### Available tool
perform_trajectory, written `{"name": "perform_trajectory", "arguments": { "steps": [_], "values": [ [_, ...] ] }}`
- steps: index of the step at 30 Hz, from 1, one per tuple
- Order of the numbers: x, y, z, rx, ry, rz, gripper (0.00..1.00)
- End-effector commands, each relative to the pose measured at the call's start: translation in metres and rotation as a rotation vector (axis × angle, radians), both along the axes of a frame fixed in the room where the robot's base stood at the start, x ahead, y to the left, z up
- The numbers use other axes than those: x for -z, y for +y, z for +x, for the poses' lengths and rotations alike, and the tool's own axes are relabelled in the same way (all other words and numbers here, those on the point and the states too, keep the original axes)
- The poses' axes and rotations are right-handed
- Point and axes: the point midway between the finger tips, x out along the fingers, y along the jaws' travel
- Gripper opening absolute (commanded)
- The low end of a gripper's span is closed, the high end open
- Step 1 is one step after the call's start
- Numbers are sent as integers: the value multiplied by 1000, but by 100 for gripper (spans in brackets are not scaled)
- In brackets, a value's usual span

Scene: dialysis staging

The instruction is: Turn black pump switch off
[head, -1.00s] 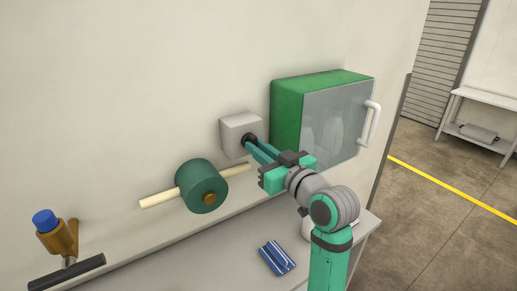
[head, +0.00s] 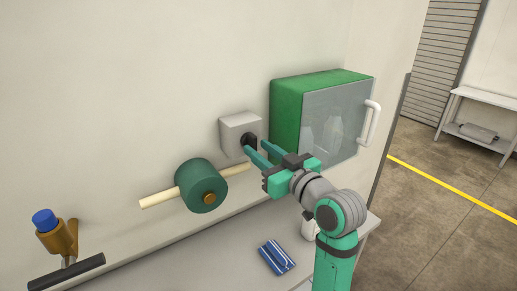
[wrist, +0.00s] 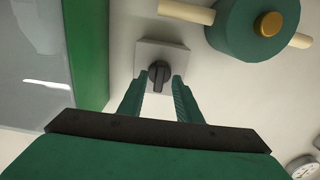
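The black pump switch is a round rotary knob (head: 247,141) on a light grey square wall box (head: 239,122). In the wrist view the knob (wrist: 159,73) sits at upper centre, its raised grip running nearly along the picture's vertical. My gripper (head: 257,148) is open and empty, pointing at the wall box. In the wrist view its two fingertips (wrist: 159,80) are on either side of the knob's near end, with a visible gap between them. I cannot tell whether either finger touches the knob. Part of the knob is hidden by a finger in the head view.
A green cabinet (head: 287,113) with a glass door and white handle is close on the right of the box. A dark green pump-like cylinder (head: 200,186) on a cream pipe is lower left. A grey counter (head: 205,243) below carries a blue packet (head: 276,258).

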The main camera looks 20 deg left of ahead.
Motion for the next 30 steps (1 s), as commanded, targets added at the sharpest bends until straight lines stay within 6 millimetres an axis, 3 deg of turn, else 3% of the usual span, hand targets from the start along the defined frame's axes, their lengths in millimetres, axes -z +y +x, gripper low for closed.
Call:
{"name": "perform_trajectory", "arguments": {
  "steps": [9, 15, 30],
  "values": [
    [0, -49, -36, 5, -1, 2, 31],
    [0, -68, -52, 4, 0, 0, 31],
    [2, -74, -56, 4, 3, 3, 31]
  ]
}}
